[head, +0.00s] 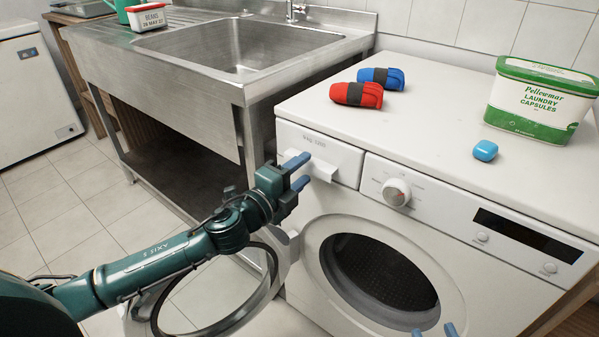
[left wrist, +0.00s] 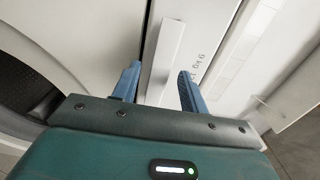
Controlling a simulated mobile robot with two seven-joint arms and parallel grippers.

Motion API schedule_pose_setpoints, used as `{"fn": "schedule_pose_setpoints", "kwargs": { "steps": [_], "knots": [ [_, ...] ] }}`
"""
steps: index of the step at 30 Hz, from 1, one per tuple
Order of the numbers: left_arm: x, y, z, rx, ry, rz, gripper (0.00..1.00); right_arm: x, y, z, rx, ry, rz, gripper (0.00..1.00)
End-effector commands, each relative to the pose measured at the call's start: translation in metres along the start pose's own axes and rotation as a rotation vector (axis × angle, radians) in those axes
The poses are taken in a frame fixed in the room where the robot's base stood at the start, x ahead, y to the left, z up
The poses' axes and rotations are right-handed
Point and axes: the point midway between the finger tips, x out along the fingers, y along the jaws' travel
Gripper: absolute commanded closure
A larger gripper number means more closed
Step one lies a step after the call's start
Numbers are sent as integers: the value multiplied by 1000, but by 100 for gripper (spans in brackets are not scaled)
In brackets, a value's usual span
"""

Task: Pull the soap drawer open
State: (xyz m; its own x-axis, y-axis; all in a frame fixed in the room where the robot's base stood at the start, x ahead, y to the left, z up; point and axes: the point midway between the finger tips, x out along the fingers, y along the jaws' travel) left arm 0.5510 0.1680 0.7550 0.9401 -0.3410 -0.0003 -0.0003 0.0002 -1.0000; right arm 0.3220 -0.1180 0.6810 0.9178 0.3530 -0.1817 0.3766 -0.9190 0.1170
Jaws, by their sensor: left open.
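The soap drawer (head: 345,160) is the white panel at the upper left of the washing machine front, flush with it, with a protruding handle (head: 323,168). My left gripper (head: 297,172) is open in front of the drawer, its blue fingers one above the other beside the handle. In the left wrist view the handle (left wrist: 168,50) runs between the fingers of my left gripper (left wrist: 159,72); I cannot tell whether they touch it. Only the two blue fingertips of my right gripper (head: 433,331) show at the bottom edge of the head view, apart with nothing between them.
The washing machine's round door (head: 262,305) hangs open below my left arm. A dial (head: 397,192) is right of the drawer. Red (head: 357,94) and blue (head: 381,77) rolled items, a capsule box (head: 540,100) and a blue capsule (head: 485,150) are on top. A steel sink (head: 165,65) stands left.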

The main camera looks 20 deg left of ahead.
Motion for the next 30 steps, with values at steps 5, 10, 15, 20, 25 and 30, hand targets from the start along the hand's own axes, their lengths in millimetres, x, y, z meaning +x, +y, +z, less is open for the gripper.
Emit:
{"fn": "schedule_pose_setpoints", "kwargs": {
  "steps": [5, 10, 15, 20, 25, 30],
  "knots": [
    [0, 0, 0, 0, 0, 0, 65, 0, 0, 0, 0, -1, -1, 64],
    [0, 0, 0, 0, 0, 0, 78, 0, 0, 0, 0, -1, -1, 64],
    [0, 0, 0, 0, 0, 0, 92, 0, -1, 0, 0, -2, -1, 64],
    [0, 0, 0, 0, 0, 0, 100, 0, -1, 1, 0, -2, -2, 64],
    [0, 0, 0, 0, 0, 0, 100, 0, -1, 1, 0, -2, -2, 64],
    [0, 0, 0, 0, 0, 0, 100, 0, -1, 0, 0, -3, -2, 64]
  ]
}}
